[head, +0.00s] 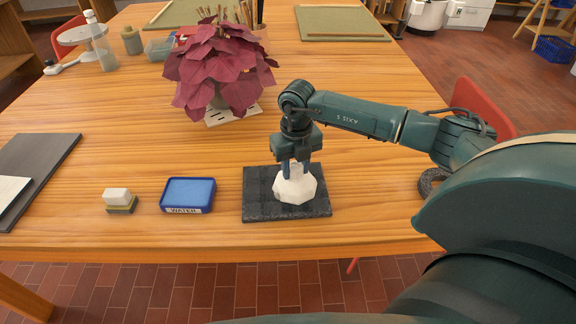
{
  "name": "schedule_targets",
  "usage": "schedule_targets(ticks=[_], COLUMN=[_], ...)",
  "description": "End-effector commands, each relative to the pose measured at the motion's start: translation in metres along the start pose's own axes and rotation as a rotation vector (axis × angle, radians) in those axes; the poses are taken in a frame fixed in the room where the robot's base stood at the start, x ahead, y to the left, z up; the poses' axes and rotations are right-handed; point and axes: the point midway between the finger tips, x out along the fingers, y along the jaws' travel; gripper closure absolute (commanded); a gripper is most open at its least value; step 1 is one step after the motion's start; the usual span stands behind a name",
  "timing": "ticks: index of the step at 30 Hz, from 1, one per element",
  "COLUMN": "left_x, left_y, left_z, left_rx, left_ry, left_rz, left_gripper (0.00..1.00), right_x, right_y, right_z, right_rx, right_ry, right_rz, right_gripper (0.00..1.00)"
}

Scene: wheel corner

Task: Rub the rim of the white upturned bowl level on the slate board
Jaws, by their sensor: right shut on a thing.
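The white upturned bowl (295,188) is on the dark slate board (258,207), a little right of the board's middle. It looks faceted and about level; its rim where it meets the board is hard to make out. My right gripper (294,170) points straight down from above and is shut on the bowl's upper part. Its fingers hide some of the bowl's top. My left gripper does not show.
A blue tray labelled WATER (188,195) and a small stacked sponge or block (119,200) stand left of the board. A red-leaved plant (220,70) stands behind. A dark flat panel (50,160) lies at far left. Bare table lies between the plant and the front items.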

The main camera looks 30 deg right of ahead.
Motion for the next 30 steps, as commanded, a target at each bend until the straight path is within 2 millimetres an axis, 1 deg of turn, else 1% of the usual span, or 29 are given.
schedule_targets(ticks=[4,10,14,23,30], left_x=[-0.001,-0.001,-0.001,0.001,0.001], left_y=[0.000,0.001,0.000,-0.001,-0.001], left_z=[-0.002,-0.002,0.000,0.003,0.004], left_rx=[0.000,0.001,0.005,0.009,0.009], left_ry=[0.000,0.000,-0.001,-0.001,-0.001], left_rz=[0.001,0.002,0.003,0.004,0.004], left_gripper=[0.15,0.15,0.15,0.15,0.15], right_x=[-0.001,-0.001,-0.001,0.002,0.002], right_y=[-0.009,-0.012,-0.008,0.011,0.016], right_z=[-0.003,-0.004,-0.002,0.004,0.005], right_rx=[0.001,-0.001,-0.001,-0.002,0.000], right_ry=[-0.001,-0.002,-0.002,-0.002,-0.001], right_rz=[0.001,0.003,0.003,0.003,0.003], right_gripper=[0.83,0.83,0.83,0.83,0.83])
